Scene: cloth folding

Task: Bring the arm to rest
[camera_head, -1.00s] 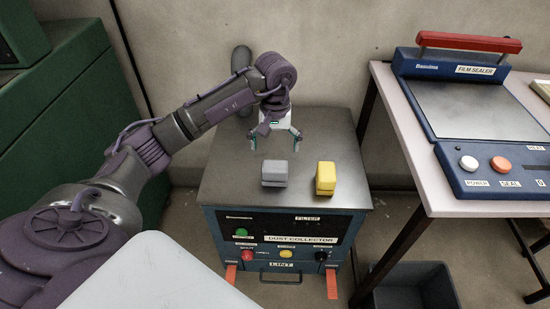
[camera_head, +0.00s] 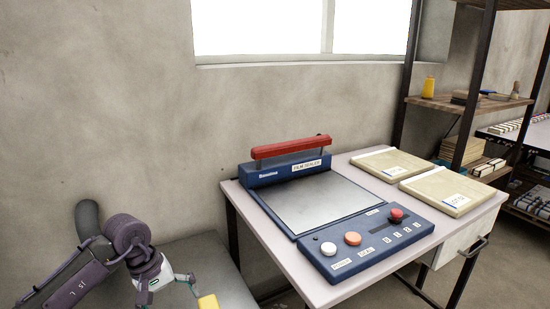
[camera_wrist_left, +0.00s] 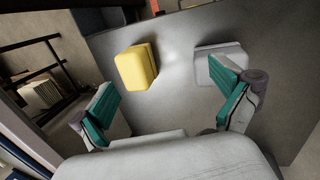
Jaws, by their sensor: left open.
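My left arm comes in at the lower left of the head view. Its gripper (camera_head: 168,287) hangs over the grey top of the dust collector (camera_head: 222,262), partly cut off by the lower picture edge. In the left wrist view the two teal-padded fingers of the gripper (camera_wrist_left: 168,112) are wide apart with nothing between them. A yellow block (camera_wrist_left: 136,67) lies on the grey top ahead of the fingers. A grey block (camera_wrist_left: 215,66) lies to its right, partly hidden behind the right finger. In the head view only a corner of the yellow block (camera_head: 208,301) shows. My right gripper is not in view.
A table (camera_head: 318,288) to the right carries a blue film sealer (camera_head: 262,177) with a red handle (camera_head: 290,147) and two pale packs (camera_head: 391,164). A shelf rack (camera_head: 455,110) stands behind it. A bare wall (camera_head: 100,110) is behind my left arm.

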